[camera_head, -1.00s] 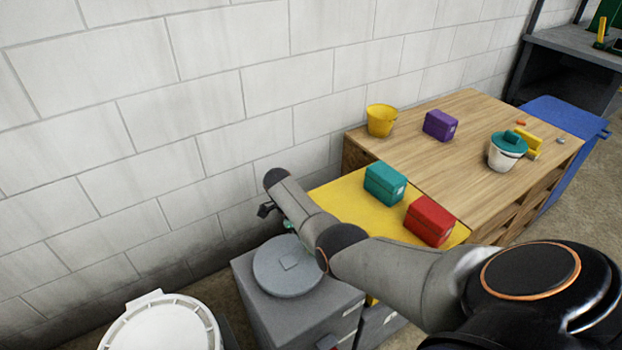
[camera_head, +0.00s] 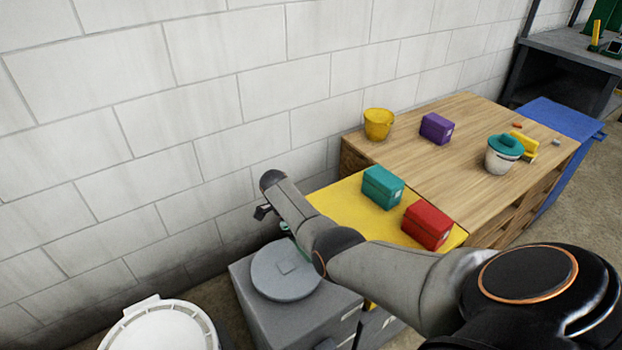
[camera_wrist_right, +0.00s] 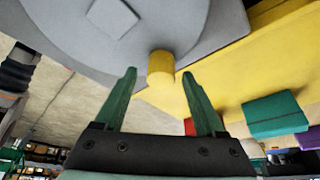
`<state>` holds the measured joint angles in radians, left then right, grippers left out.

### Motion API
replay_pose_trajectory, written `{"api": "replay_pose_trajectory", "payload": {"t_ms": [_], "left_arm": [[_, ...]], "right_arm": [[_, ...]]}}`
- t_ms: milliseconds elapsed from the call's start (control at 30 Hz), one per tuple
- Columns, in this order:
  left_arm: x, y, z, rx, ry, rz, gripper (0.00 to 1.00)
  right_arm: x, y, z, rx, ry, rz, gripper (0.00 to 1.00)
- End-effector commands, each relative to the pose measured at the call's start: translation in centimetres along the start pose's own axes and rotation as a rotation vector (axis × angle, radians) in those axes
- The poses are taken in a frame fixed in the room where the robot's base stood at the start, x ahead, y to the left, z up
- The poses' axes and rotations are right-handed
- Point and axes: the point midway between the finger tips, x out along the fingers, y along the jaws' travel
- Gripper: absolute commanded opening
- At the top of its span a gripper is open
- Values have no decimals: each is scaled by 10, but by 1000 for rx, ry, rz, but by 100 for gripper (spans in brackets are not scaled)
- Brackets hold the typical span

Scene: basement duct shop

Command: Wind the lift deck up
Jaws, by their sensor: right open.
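The yellow lift deck (camera_head: 336,198) stands beside the wooden bench and carries a teal box (camera_head: 382,187) and a red box (camera_head: 427,226). Left of it, a grey round wheel (camera_head: 285,270) with a square hub lies flat on a grey cabinet. In the right wrist view the wheel (camera_wrist_right: 165,22) has a yellow knob (camera_wrist_right: 160,67) near its rim. My right gripper (camera_wrist_right: 158,77) is open, its green fingers either side of the knob's end in the picture; contact cannot be told. In the head view my arm hides the knob, and only a bit of the gripper (camera_head: 287,228) shows.
The wooden bench (camera_head: 465,135) holds a yellow bucket (camera_head: 378,124), a purple box (camera_head: 436,128) and a white pot with a teal lid (camera_head: 502,160). A white round lid (camera_head: 160,330) is at the lower left. A block wall (camera_head: 180,130) runs close behind the wheel.

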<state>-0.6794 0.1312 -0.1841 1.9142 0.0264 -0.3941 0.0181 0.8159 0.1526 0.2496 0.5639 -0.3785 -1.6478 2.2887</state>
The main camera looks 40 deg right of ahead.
Motion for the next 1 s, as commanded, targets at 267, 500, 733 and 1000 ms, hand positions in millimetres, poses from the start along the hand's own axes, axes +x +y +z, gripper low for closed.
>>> {"api": "replay_pose_trajectory", "payload": {"t_ms": [267, 500, 733, 1000], "left_arm": [[-6, 0, -6, 0, 0, 0, 0], [-5, 0, -6, 0, 0, 0, 0], [-5, 0, -6, 0, 0, 0, 0], [-5, 0, -6, 0, 0, 0, 0]], "right_arm": [[-60, -1, 0, 1, -4, -3, 72], [-102, 0, 0, 0, -2, -2, 72], [-116, 0, -1, 1, 1, -1, 72], [-116, 0, -1, 1, 1, -1, 72]]}}
